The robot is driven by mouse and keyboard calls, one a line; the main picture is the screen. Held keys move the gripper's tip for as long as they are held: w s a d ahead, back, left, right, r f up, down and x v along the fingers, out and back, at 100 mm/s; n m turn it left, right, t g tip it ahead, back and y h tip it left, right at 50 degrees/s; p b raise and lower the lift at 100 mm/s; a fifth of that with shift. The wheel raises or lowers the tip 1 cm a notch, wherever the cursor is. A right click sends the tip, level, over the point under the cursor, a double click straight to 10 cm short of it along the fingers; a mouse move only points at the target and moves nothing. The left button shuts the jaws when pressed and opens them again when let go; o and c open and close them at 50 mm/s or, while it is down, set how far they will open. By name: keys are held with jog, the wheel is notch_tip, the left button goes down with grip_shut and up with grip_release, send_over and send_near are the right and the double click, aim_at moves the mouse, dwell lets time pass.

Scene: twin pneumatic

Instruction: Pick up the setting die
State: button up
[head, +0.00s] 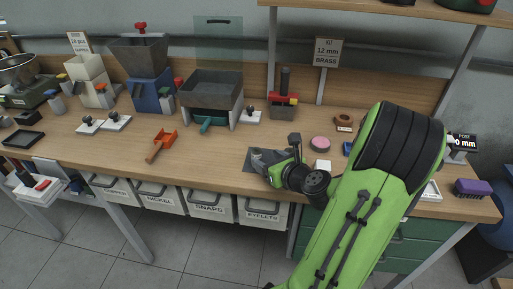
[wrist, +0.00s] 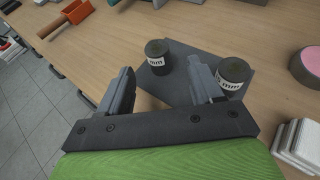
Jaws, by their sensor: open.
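Two dark, short cylinders stand upright on a dark grey mat (wrist: 180,92) in the wrist view. They look like setting dies. The left die (wrist: 157,54) has a white label ending in "mm" and stands just beyond the space between my fingertips. The right die (wrist: 233,73) has a white label reading about "5 mm", its first part cut off, and stands just right of my right finger. My gripper (wrist: 163,75) is open and empty over the mat's near edge. In the head view my wrist hides the dies, and only part of the mat (head: 256,156) shows.
A pink disc (head: 320,144) and white blocks (head: 322,164) lie right of the mat. An orange scoop (head: 162,142) lies to the left. A red-and-black press (head: 284,98) stands behind. The sign (head: 327,51) reads "12 mm brass". The bench front is clear left of the mat.

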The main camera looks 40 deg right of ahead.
aim_at(253, 151)
jog(key=b+x, duration=0.1)
jog(key=x, duration=0.8)
jog(key=shift+a, duration=0.15)
jog(key=shift+c, duration=0.4)
grip_shut()
